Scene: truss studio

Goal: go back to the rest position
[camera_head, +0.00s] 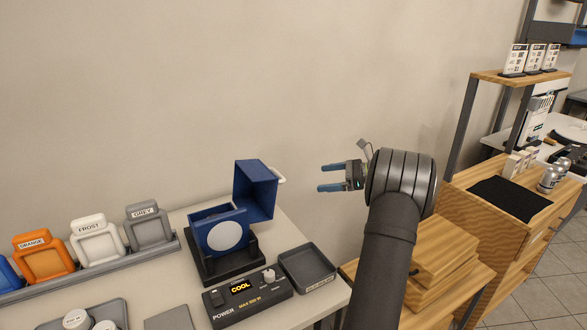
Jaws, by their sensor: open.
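My gripper (322,177) is at the end of my dark arm, right of the middle of the picture. Its two blue fingers point left and are apart, with nothing between them. It is in the air, in front of the bare wall, to the right of the blue box and apart from it. The blue box (208,217) stands in a black holder on the table, with its blue lid (257,184) swung up. A pale round disc (225,236) shows on its front.
A black control box (247,299) reads COOL. A grey tray (308,268) lies beside it. Orange (43,257), frost (96,238) and grey (149,226) labelled frames stand in a rack at left. A wooden shelf unit (440,240) stands at right. Air around my gripper is free.

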